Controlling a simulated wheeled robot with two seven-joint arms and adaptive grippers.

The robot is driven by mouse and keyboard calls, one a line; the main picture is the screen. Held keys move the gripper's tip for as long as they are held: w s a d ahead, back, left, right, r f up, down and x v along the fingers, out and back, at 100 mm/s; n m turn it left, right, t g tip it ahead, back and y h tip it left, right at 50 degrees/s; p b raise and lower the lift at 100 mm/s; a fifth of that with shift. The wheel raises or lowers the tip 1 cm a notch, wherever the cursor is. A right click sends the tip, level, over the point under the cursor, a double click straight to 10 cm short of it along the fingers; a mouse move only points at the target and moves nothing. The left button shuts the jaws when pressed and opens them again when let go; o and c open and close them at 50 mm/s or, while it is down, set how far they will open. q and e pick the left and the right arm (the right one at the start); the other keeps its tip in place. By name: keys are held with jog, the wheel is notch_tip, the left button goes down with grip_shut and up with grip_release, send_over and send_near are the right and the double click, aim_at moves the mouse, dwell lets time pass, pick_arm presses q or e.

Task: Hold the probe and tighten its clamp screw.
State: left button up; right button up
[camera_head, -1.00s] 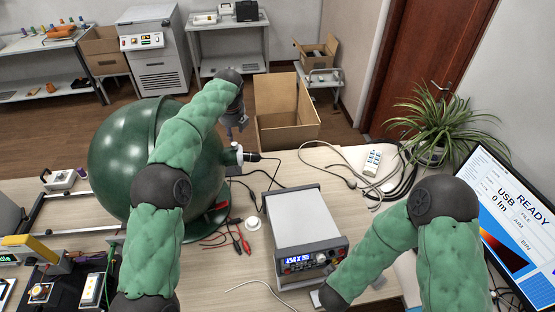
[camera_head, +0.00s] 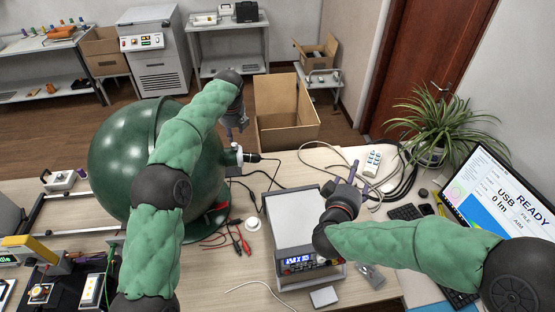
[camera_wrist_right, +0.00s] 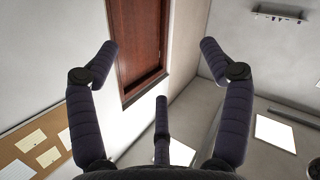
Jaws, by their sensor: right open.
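The probe (camera_head: 254,157) is a small black cylinder with a cable. It sits at the pale port (camera_head: 236,150) on the right side of the large green sphere (camera_head: 115,155). The clamp screw is too small to tell apart at the port. My left gripper (camera_head: 237,126) points down just above the port, apart from the probe; whether its fingers are open is unclear. My right gripper (camera_head: 358,183) is open and empty above the right back of the bench, right of the power supply (camera_head: 297,222). Its spread fingers (camera_wrist_right: 160,66) show against wall and door in the right wrist view.
The monitor (camera_head: 500,200) and the plant (camera_head: 440,130) stand at the right. Cables and a power strip (camera_head: 372,161) lie behind my right gripper. Red and black leads (camera_head: 240,240) lie left of the power supply. A cardboard box (camera_head: 285,115) stands beyond the bench.

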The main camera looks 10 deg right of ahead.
jog(key=w+r, duration=0.1)
jog(key=m+g+y, duration=0.7)
jog(key=m+y, duration=1.5)
jog(key=y, duration=0.1)
send_near(258, 158)
jog(key=a, duration=0.2)
jog(key=shift+m, duration=0.3)
jog(key=x, duration=1.1)
jog(key=shift+w+d+f, duration=0.15)
jog(key=shift+w+f, duration=0.15)
jog(key=shift+w, duration=0.05)
